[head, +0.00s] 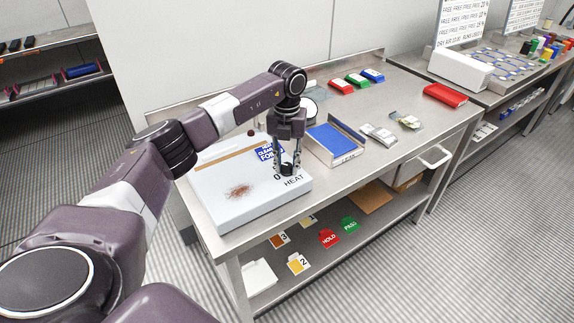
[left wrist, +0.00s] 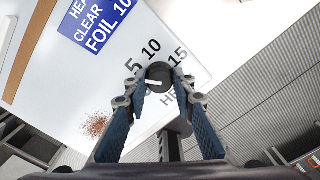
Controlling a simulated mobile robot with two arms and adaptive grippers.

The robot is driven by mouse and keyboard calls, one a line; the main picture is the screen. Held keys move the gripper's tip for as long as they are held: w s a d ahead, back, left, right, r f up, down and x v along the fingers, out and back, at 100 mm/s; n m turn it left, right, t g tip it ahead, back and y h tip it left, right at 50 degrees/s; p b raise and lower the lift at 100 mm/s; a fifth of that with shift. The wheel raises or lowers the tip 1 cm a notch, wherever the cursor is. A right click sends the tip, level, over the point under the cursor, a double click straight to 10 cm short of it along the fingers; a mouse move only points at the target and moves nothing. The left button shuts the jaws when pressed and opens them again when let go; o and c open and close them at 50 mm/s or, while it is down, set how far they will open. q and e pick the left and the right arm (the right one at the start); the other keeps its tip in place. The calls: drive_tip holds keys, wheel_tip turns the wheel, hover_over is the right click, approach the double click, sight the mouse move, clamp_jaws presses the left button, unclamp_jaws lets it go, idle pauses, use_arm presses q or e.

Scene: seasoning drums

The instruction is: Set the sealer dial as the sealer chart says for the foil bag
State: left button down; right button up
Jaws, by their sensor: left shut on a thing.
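The sealer (head: 225,205) is a pale box at the table's front left. Its black dial (left wrist: 159,72) has a white mark, pointing roughly left in the left wrist view, on the side of the 0 and 5. Around it stand 5, 10 and 15; the 0 is partly hidden. The blue sealer chart (left wrist: 95,22) has lines starting HEAT, CLEAR and FOIL 10; its right edge is cut off. My left gripper (left wrist: 160,80) points down and is shut on the dial. Silvery packets (head: 379,135) lie on the table; I cannot tell whether one is the foil bag.
Brown powder (head: 240,191) lies on the sealer top. A blue-topped tray (head: 333,139) stands just right of the sealer. Red, green and blue packs (head: 357,80) lie at the back, a red pack (head: 445,95) at the right. Coloured cards (head: 329,238) lie on the lower shelf.

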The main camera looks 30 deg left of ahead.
sight(286, 165)
use_arm(q)
drive_tip(key=m, duration=0.6)
drive_tip(key=shift+m+b, duration=0.3)
drive_tip(key=shift+b, duration=0.1)
drive_tip(key=m, duration=0.6)
drive_tip(key=shift+a+b, duration=0.1)
drive_tip(key=shift+b, duration=0.25)
drive_tip(key=c, duration=1.6)
unclamp_jaws()
drive_tip(key=shift+r, duration=0.1)
wheel_tip(286, 165, up, 12)
drive_tip(key=shift+f, duration=0.1)
